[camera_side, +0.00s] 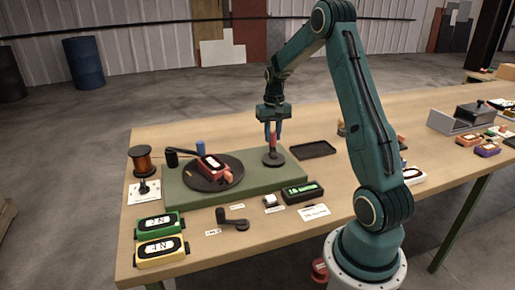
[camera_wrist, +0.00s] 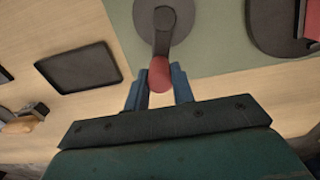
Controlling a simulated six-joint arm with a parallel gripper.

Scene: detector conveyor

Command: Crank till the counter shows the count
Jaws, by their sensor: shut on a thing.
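My gripper (camera_side: 273,130) is shut on the red knob of the crank (camera_side: 273,157), at the right end of the green board (camera_side: 248,188). In the wrist view the red knob (camera_wrist: 159,75) sits between the blue fingertips, and the dark crank arm runs up to a round grey base (camera_wrist: 178,18). The counter (camera_side: 302,192) is a dark box with a lit green display at the board's front right edge; its digits are too small to read surely. A dark turntable (camera_side: 190,183) on the board carries a red box (camera_side: 210,167).
A black tray (camera_side: 312,149) lies right of the crank. A loose dark crank handle (camera_side: 233,221), a small white-topped part (camera_side: 271,203) and a card (camera_side: 314,212) lie in front. Green (camera_side: 158,226) and yellow (camera_side: 160,251) boxes stand front left; a copper spool (camera_side: 142,160) stands at left.

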